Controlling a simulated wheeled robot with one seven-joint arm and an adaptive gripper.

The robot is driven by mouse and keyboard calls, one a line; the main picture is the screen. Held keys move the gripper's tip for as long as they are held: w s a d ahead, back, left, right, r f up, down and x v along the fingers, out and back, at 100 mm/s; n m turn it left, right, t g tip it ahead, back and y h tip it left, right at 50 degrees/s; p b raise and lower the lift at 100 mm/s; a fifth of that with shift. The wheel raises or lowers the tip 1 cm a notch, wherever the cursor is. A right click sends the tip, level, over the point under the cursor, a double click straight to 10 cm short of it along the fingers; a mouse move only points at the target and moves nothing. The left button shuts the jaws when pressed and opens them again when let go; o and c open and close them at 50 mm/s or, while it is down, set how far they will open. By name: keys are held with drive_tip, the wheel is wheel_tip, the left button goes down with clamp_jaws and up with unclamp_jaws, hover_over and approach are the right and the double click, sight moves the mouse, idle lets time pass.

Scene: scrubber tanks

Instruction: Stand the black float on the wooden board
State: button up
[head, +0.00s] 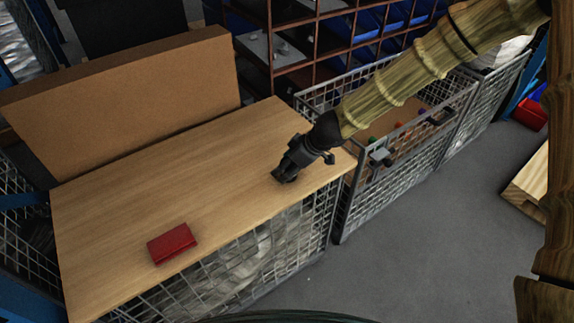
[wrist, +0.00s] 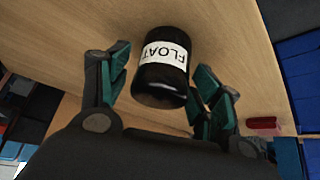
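The black float (wrist: 162,75) is a short dark cylinder with a white band reading FLOAT. In the wrist view it lies between the two fingers of my gripper (wrist: 163,72). A narrow strip of wood shows between the left finger and the float; the right finger is very near its side, and I cannot tell if it touches. The fingers look open around it. In the head view my gripper (head: 286,174) is low over the right end of the wooden board (head: 130,215). The float is not clear there, so its tilt and contact with the board are uncertain.
A red box (head: 172,243) lies on the board's near left part; it also shows in the wrist view (wrist: 264,125). A large brown panel (head: 125,95) stands along the back edge. A wire-mesh crate (head: 400,185) adjoins the right end. The board's middle is clear.

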drive_tip(key=shift+r, duration=0.15)
drive_tip(key=shift+r, duration=0.15)
drive_tip(key=p+v, duration=0.1)
drive_tip(key=v, duration=1)
drive_tip(key=shift+d+r+p, duration=0.2)
drive_tip(key=shift+d+p, duration=0.1)
drive_tip(key=shift+s, duration=0.15)
drive_tip(key=s+d+f+m+g+h, duration=0.1)
drive_tip(key=s+d+f+m+h, duration=0.1)
drive_tip(key=s+d+f, duration=0.4)
drive_tip(key=s+d+f+m+h, duration=0.15)
drive_tip(key=s+f, duration=0.25)
drive_tip(key=f, duration=0.5)
drive_tip(key=s+d+f+m+g+h, duration=0.1)
drive_tip(key=s+d+f+m, duration=0.3)
drive_tip(key=f, duration=0.3)
drive_tip(key=s+d+f+m, duration=0.1)
drive_tip(key=s+f+m, duration=0.1)
drive_tip(key=s, duration=0.5)
drive_tip(key=s+d+f+m+h, duration=0.1)
drive_tip(key=s+d+f, duration=0.1)
drive_tip(key=s+f, duration=0.3)
drive_tip(key=s+d+f+m+g, duration=0.1)
drive_tip(key=s+f, duration=0.3)
drive_tip(key=s, duration=0.6)
drive_tip(key=shift+d+m, duration=0.75)
drive_tip(key=shift+m, duration=0.1)
